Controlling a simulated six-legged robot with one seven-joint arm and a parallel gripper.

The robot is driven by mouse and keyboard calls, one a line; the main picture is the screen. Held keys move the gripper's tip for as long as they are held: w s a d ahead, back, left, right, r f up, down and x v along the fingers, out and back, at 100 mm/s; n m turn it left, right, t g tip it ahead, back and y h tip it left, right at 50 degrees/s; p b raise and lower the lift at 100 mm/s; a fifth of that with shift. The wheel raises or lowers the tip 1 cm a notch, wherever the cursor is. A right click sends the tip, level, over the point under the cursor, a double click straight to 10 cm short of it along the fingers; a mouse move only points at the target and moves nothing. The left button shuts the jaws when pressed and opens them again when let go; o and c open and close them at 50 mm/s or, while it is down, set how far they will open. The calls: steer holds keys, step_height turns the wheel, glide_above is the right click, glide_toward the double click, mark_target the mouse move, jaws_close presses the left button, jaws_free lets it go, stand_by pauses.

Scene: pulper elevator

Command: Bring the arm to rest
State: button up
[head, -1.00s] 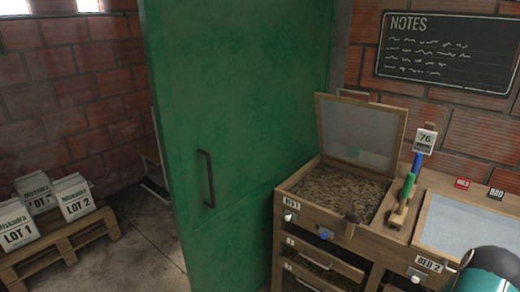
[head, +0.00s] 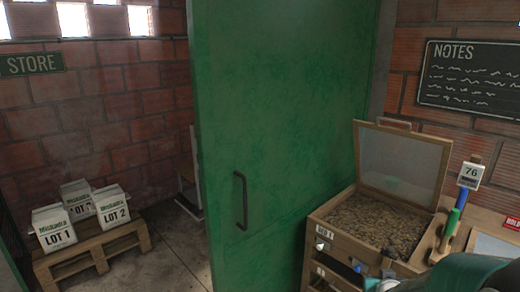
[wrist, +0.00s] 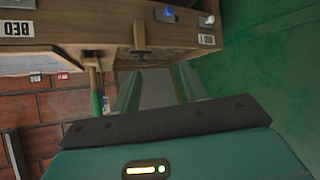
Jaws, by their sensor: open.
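My gripper (wrist: 158,88) shows in the wrist view, with two teal fingers standing apart and nothing visible between them. The wrist picture is turned over, with the wooden drying bench (wrist: 70,30) across its top and the green door (wrist: 265,75) on the right. In the head view a teal part of my arm (head: 468,275) shows at the bottom right, in front of the bench (head: 345,258). My fingers are hidden or out of frame there.
The tall green door (head: 270,130) stands in the middle. The bed 1 tray (head: 375,225) has its screened lid (head: 402,165) raised. A green-and-blue handled tool (head: 455,212) stands beside it. Lot boxes (head: 53,228) sit on a pallet (head: 95,250) at left. Floor between pallet and door is clear.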

steer(key=s+a+r+n+g+y, duration=0.2)
steer(key=s+a+r, duration=0.6)
steer(key=a, duration=0.4)
steer(key=s+a+r+g+y, duration=0.1)
steer(key=s+a+r, duration=0.2)
steer(key=s, duration=0.3)
steer(key=s+a+r+g+y, duration=0.1)
steer(key=s+a+r, duration=0.2)
steer(key=s, duration=0.3)
steer(key=shift+s+a+n+g, duration=0.3)
steer(key=shift+a+n+g, duration=0.1)
steer(key=shift+a, duration=0.2)
steer(key=shift+c, duration=0.4)
steer(key=shift+c, duration=0.4)
steer(key=shift+d, duration=0.15)
